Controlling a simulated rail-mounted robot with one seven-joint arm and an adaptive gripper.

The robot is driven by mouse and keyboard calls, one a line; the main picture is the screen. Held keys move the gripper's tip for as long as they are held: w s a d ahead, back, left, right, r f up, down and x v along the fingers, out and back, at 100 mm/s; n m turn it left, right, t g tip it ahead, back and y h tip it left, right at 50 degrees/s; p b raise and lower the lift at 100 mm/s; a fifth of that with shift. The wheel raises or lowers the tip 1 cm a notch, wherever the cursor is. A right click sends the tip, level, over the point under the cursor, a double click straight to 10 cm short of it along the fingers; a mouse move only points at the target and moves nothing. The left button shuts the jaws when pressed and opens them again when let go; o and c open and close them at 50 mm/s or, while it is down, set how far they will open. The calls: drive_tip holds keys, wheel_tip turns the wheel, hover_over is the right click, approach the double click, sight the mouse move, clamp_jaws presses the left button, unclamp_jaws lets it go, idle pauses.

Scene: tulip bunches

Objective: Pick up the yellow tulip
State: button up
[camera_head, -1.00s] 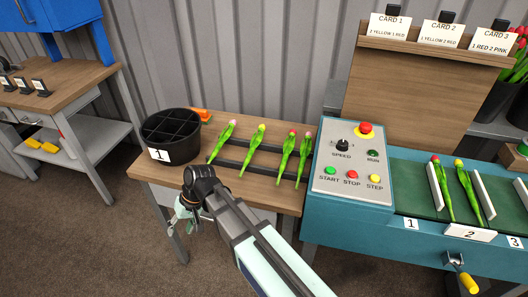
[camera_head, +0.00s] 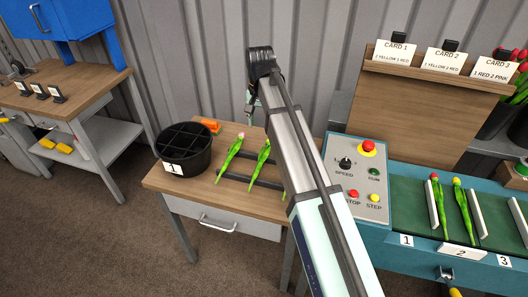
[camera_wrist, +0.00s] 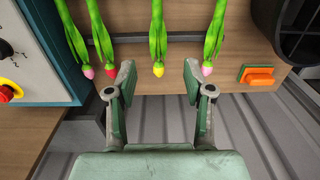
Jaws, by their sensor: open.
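The yellow tulip (camera_head: 261,158) lies on a dark rack on the wooden bench, bud toward the wall. In the wrist view its yellow bud (camera_wrist: 158,69) shows between the fingertips of my gripper (camera_wrist: 159,82), beyond them; the fingers are open and empty. I see no contact with the tulip. A pale pink tulip (camera_wrist: 210,40) lies on one side of it, and a red tulip (camera_wrist: 104,40) and another pink tulip (camera_wrist: 76,45) on the other. In the head view my arm hides these last two. My gripper is mostly hidden behind my wrist there.
A black divided bucket (camera_head: 183,150) marked 1 and an orange item (camera_head: 211,125) stand left of the tulips. A teal conveyor machine (camera_head: 372,235) with a control panel stands right, with a red and a yellow tulip (camera_head: 461,210) in slot 2. The corrugated wall is behind.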

drive_tip(key=p, duration=0.2)
hover_over(262, 158)
wheel_tip(262, 158, down, 12)
drive_tip(key=shift+s+r, duration=0.1)
drive_tip(key=shift+s, duration=0.05)
drive_tip(key=shift+w+f+p, duration=0.15)
drive_tip(key=shift+f+p, duration=0.35)
drive_tip(key=shift+f, duration=0.85)
drive_tip(key=shift+w+f+p, duration=0.1)
drive_tip(key=shift+f+p, duration=0.4)
drive_tip(key=shift+f, duration=0.85)
clamp_jaws()
